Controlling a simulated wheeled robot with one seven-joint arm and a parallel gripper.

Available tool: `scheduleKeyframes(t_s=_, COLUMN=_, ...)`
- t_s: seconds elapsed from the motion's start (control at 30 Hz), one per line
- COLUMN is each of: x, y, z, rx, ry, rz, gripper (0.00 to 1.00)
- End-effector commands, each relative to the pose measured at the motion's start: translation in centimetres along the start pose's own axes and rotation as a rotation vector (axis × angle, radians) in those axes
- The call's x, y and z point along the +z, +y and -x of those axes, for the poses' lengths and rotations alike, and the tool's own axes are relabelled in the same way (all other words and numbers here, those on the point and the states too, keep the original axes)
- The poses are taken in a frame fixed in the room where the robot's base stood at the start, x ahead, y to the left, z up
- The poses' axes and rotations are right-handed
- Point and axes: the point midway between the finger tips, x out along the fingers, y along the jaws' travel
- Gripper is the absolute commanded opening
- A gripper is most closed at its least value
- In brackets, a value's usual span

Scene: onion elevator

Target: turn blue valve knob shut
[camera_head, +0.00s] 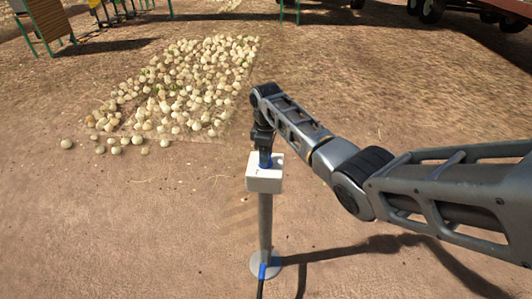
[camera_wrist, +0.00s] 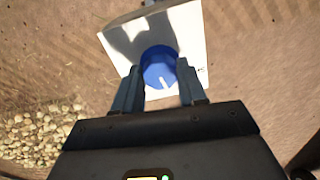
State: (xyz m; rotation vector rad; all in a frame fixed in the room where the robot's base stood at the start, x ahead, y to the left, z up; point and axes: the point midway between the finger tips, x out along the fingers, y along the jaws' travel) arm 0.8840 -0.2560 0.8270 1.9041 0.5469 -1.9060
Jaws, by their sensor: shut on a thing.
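The blue valve knob (camera_wrist: 159,66) is round with a white mark on its near side and sits on the face of a white box (camera_wrist: 195,45). In the wrist view my gripper (camera_wrist: 160,82) has one finger on each side of the knob, shut on it. In the head view the white box (camera_head: 264,180) stands on a grey post, and my gripper (camera_head: 265,158) points down onto its top. Only a little blue of the knob shows there, and the gripper hides most of it.
The grey post (camera_head: 265,225) rises from a round base (camera_head: 266,265) on bare dirt. A large pile of onions (camera_head: 190,85) lies behind and to the left. A green-legged frame (camera_head: 45,25) and a red wheeled vehicle (camera_head: 480,8) stand at the back.

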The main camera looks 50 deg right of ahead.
Motion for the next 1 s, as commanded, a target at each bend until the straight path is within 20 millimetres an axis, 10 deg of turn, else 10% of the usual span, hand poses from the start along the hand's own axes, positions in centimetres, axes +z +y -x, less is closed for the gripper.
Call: scheduleKeyframes(t_s=1.0, x=-0.23, y=0.22, z=0.16, rx=0.003, ry=0.003, rz=0.83, gripper=0.11)
